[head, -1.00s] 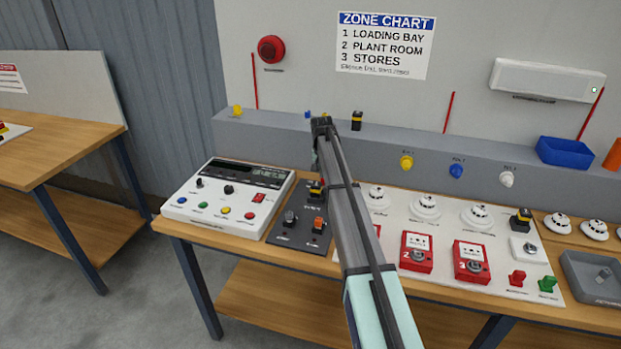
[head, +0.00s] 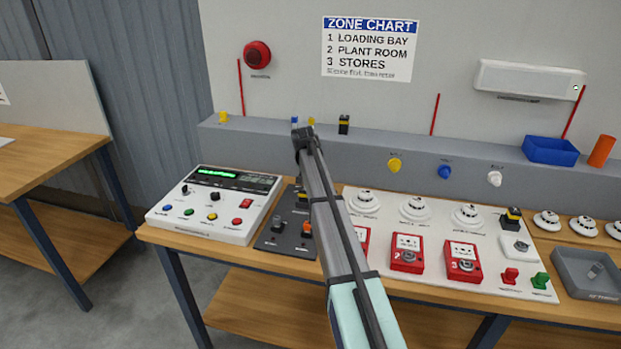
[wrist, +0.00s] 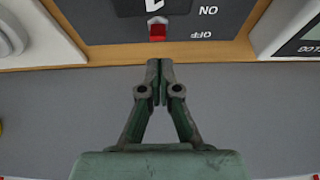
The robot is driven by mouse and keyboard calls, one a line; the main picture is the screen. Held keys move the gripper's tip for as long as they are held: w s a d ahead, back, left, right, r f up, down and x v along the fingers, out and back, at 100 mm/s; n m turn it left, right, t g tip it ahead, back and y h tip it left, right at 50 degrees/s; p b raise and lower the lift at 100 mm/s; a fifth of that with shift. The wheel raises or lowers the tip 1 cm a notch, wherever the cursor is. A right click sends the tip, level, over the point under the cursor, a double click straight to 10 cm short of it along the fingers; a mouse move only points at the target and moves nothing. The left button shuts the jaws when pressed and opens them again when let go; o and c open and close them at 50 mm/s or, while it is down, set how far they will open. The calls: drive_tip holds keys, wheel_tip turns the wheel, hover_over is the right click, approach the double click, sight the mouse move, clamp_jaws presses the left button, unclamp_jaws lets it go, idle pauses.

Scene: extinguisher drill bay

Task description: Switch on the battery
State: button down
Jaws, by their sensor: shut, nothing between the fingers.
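The dark panel (head: 270,242) lies on the bench beside the white control panel. In the wrist view the dark panel (wrist: 105,30) shows upside down, with a red switch part (wrist: 157,31) near its back edge, level with the printed word OFF; ON is printed beside OFF. My gripper (head: 300,138) is shut and empty over the back of the bench. In the wrist view my gripper (wrist: 158,65) points at the red part, with a visible gap in the picture. My arm hides part of the dark panel in the head view.
The white control panel (head: 180,226) has a lit green display (head: 217,173). A white board (head: 430,225) with detectors and red call points lies right of my arm. A grey ledge (head: 460,150) runs behind. A blue bin (head: 551,150) and orange cylinder (head: 601,151) stand on it.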

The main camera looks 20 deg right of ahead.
drive_tip(key=shift+r, duration=0.1)
idle(0.3)
drive_tip(key=s+a+r+p, duration=0.3)
drive_tip(key=s+r, duration=0.2)
drive_tip(key=r, duration=0.2)
drive_tip(key=shift+s+a+r+p, duration=0.15)
drive_tip(key=shift+s+r+p, duration=0.05)
drive_tip(key=shift+r+p, duration=0.15)
